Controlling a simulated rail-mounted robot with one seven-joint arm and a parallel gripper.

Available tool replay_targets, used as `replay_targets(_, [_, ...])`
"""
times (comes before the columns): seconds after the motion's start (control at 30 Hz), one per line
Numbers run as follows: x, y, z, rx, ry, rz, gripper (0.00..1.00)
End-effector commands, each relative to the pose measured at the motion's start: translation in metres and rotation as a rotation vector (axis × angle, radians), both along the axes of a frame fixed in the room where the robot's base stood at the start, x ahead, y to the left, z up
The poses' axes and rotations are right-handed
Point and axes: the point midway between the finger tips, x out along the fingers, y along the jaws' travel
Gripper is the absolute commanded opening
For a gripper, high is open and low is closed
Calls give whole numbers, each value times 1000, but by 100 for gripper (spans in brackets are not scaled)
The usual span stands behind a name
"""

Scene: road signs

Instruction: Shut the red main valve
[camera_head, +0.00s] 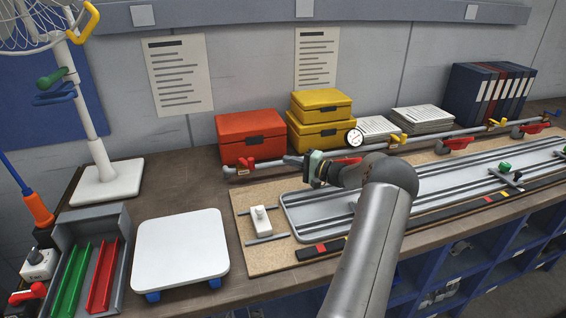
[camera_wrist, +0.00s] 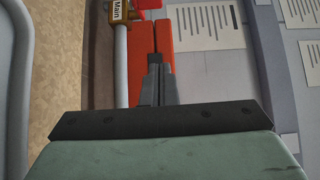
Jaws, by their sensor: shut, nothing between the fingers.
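The red valve handle (camera_head: 247,163) sits on the grey pipe at the back of the bench, in front of the red box. Its exact angle to the pipe is hard to tell. In the wrist view a tag reading "Main" (camera_wrist: 117,10) is on the pipe (camera_wrist: 120,65), with a red part (camera_wrist: 150,4) beside it at the top edge. My gripper (camera_head: 288,158) is just right of that valve in the head view, pointing left along the pipe. Its fingers (camera_wrist: 156,62) are together and empty, apart from the handle.
The red box (camera_head: 250,138) and yellow boxes (camera_head: 320,115) stand close behind the pipe. A gauge (camera_head: 354,137) and other valves (camera_head: 455,144) line the pipe to the right. A grey tray (camera_head: 300,208) lies below my arm. A white platform (camera_head: 180,248) is at front left.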

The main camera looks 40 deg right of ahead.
Motion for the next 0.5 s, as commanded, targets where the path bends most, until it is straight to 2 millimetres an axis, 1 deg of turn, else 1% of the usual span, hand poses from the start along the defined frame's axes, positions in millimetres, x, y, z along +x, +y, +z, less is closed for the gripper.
replay_targets(0.03, [11,5,3,0,0,3,0])
replay_targets(0.1, [24,10,3,0,1,4,0])
replay_targets(0.33, [67,24,3,-4,1,2,0])
replay_targets(0.4, [75,29,3,-2,2,2,0])
replay_targets(0.5, [71,44,4,0,4,1,0])
